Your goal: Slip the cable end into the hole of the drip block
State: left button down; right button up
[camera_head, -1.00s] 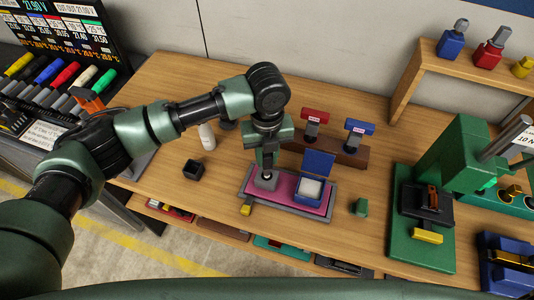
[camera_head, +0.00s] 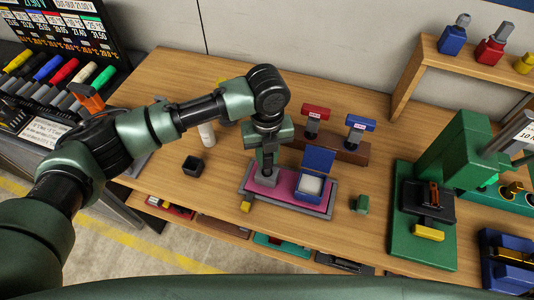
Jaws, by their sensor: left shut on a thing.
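My left gripper (camera_head: 267,164) points straight down over the left part of a magenta tray with a grey rim (camera_head: 321,213). Its fingers are shut on a small grey piece (camera_head: 267,178), low at the tray's surface; whether that piece touches the tray I cannot tell. A blue box with its lid raised (camera_head: 309,197) and a white inside stands on the tray just right of the gripper. I cannot make out a cable end or a drip block hole for certain at this size. My right gripper is not in view.
A black open cube (camera_head: 193,165) and a white bottle (camera_head: 207,134) stand left of the tray. A small yellow block (camera_head: 246,207) is at its front-left corner. A green block (camera_head: 361,203) and a green press (camera_head: 422,243) are right. Red and blue handled tools stand behind on a brown rack (camera_head: 345,151).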

pick_arm(q)
jog(key=shift+f, duration=0.35)
jog(key=c, duration=1.1)
grip_release()
jog(key=shift+c, duration=0.2)
notch_tip(320, 180, up, 8)
jog(key=shift+f+b, duration=0.2)
jog(key=shift+b, duration=1.05)
jog(key=shift+r+p, duration=0.6)
jog(key=shift+r, duration=0.1)
notch_tip(320, 180, up, 3)
jog(key=p, duration=0.3)
jog(key=shift+f, duration=0.15)
jog(key=shift+f, duration=0.1)
